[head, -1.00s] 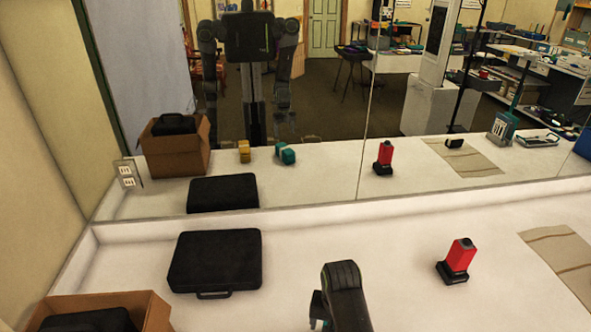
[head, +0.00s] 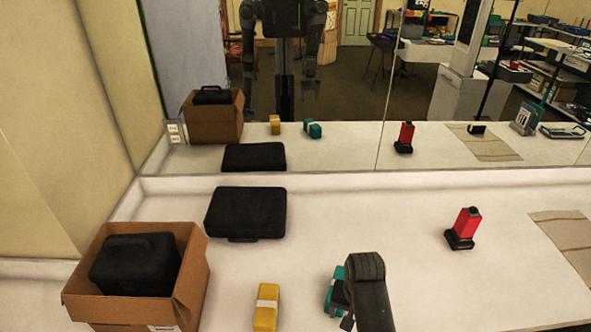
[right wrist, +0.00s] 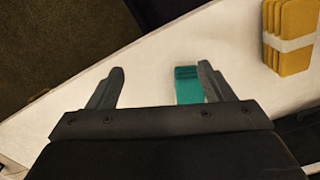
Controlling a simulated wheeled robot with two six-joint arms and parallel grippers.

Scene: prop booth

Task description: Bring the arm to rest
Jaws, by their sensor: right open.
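My right arm (head: 370,290) comes up from the bottom edge of the head view, right of centre. Its gripper is mostly hidden there behind the arm. In the right wrist view my right gripper (right wrist: 158,86) is open with nothing held between its fingers. A teal banded block (head: 334,292) is partly hidden by the arm in the head view. In the wrist view the teal block (right wrist: 188,84) appears just inside the right-hand finger, on the white table.
A cardboard box (head: 192,287) holds a black case (head: 137,262). Another black case (head: 245,212) lies behind. A yellow banded block (head: 266,305) stands left of the arm. A red device (head: 466,226) and a tan mat (head: 570,240) are right. A mirror (head: 330,90) spans the back.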

